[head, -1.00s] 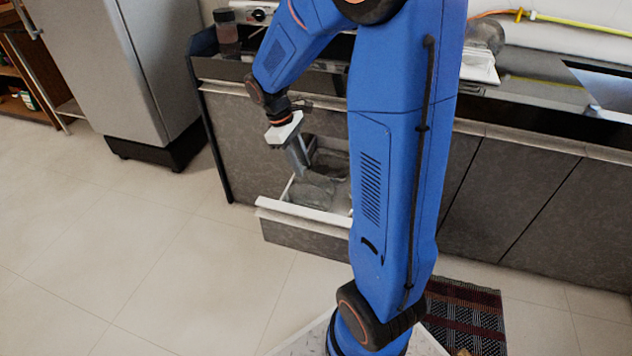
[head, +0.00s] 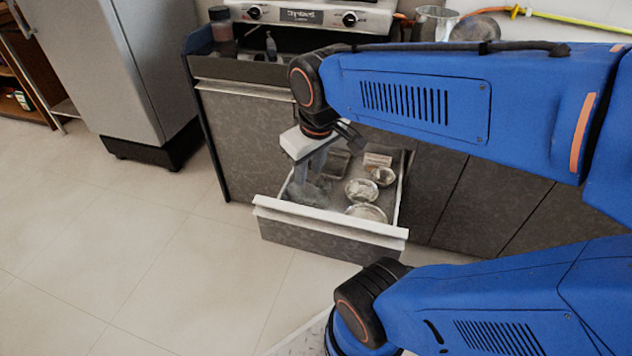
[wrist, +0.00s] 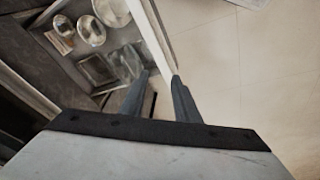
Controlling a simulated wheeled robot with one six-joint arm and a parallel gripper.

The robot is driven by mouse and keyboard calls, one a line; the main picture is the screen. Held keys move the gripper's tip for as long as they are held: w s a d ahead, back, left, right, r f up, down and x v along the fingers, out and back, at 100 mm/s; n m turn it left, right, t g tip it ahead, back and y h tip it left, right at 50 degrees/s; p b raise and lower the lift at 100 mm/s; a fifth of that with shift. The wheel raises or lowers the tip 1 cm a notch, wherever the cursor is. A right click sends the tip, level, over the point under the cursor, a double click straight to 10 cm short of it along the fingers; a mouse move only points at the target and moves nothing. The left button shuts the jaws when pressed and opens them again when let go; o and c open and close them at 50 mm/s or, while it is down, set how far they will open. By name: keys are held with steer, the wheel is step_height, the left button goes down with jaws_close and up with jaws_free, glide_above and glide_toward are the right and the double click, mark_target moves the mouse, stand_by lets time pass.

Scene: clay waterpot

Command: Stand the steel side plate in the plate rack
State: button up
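Several round shiny metal dishes lie in the open drawer: a larger one (head: 367,212) near the drawer front, a middle one (head: 362,190) and a small one (head: 383,176) behind. They also show in the wrist view, the largest (wrist: 112,10) cut by the top edge. I cannot tell which is the steel side plate. My gripper (head: 308,190) points down over the left part of the drawer. In the wrist view its two fingers (wrist: 162,75) are apart with nothing held, near the drawer's front edge. I cannot make out the plate rack.
The drawer (head: 330,224) is pulled out from the dark cabinets. Square dark trays (wrist: 98,70) lie in it near the fingers. A stove (head: 310,16), a jar (head: 222,30) and a metal pot (head: 436,22) stand behind. The floor (head: 150,270) at left is clear.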

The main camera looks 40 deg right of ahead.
steer(key=shift+m+t+y, duration=0.3)
steer(key=shift+m+t, duration=0.4)
steer(key=shift+t, duration=0.1)
steer(key=shift+s+a+r, duration=0.1)
steer(key=shift+s+a, duration=0.15)
steer(key=shift+s, duration=0.55)
steer(key=shift+s+a+r, duration=0.15)
steer(key=shift+s+a, duration=0.15)
steer(key=shift+s, duration=0.55)
steer(key=shift+s+a+r, duration=0.1)
steer(key=shift+s+a, duration=0.15)
steer(key=shift+s, duration=0.55)
steer(key=shift+d, duration=0.1)
